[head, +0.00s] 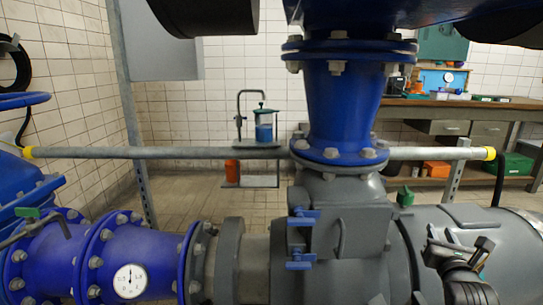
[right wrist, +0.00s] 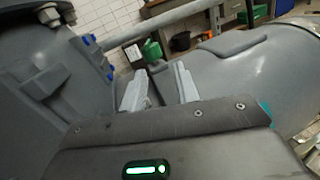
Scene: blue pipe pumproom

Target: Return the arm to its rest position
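My right gripper (head: 462,247) is in the lower right of the head view, in front of the large grey pump body (head: 515,245). It does not look shut on anything. In the right wrist view its two pale fingers (right wrist: 160,72) stand apart with an empty gap between them. The grey casing also shows behind them in the right wrist view (right wrist: 235,70). I cannot tell whether the gripper touches the casing. My left arm and gripper are not in view.
A blue flanged pipe (head: 342,105) rises from the grey valve body (head: 345,240) with blue handles. A horizontal grey rail (head: 200,152) crosses behind. A blue pipe with a gauge (head: 130,281) lies at lower left. A wooden workbench (head: 455,103) stands at the back right.

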